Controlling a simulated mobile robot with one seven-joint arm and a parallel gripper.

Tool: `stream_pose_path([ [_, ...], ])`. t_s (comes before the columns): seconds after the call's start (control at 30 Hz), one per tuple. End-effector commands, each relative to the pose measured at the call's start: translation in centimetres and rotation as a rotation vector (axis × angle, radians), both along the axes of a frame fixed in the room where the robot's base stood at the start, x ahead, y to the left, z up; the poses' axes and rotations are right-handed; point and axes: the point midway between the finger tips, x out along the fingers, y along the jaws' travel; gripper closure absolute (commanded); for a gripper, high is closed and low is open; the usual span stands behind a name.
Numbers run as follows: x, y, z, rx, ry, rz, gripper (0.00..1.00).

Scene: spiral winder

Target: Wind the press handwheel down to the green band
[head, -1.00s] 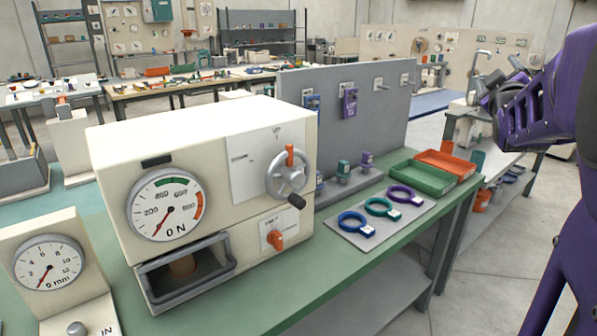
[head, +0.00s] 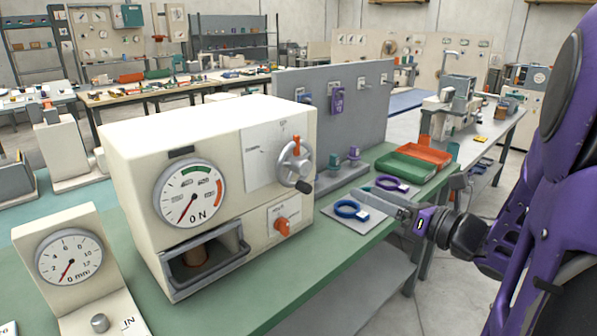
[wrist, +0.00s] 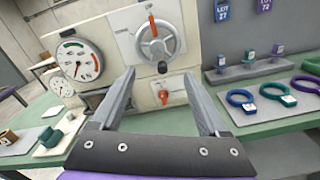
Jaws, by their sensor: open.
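The press (head: 212,190) is a cream box on the green bench. Its handwheel (head: 295,163) is a grey spoked wheel on the right face, with a black knob at the lower right and an orange marker at the top. The force dial (head: 190,193) has a green band (head: 194,169) along its top, and its red needle points at or near 0 N. My gripper (head: 385,193) is over the bench, right of the press and apart from the wheel. In the wrist view my gripper (wrist: 165,95) is open and empty, with the handwheel (wrist: 155,42) ahead between the fingers.
An orange knob (head: 282,225) sits below the wheel. A drawer-like opening (head: 200,262) is at the press's lower front. A mm gauge (head: 70,257) stands at left. Coloured rings (head: 351,209) and green and orange trays (head: 405,166) lie to the right, before a grey panel (head: 345,125).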

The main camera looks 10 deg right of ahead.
Motion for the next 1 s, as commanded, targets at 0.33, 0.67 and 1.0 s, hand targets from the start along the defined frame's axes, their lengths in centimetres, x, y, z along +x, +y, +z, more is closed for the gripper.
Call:
stream_pose_path([
  [0.33, 3.0, 2.6, -0.1, -0.011, -0.009, 0.019, 0.22],
  [0.67, 9.1, 6.6, 0.0, -0.011, -0.009, 0.017, 0.22],
  [1.0, 13.5, 9.4, -0.1, -0.012, -0.008, 0.013, 0.22],
])
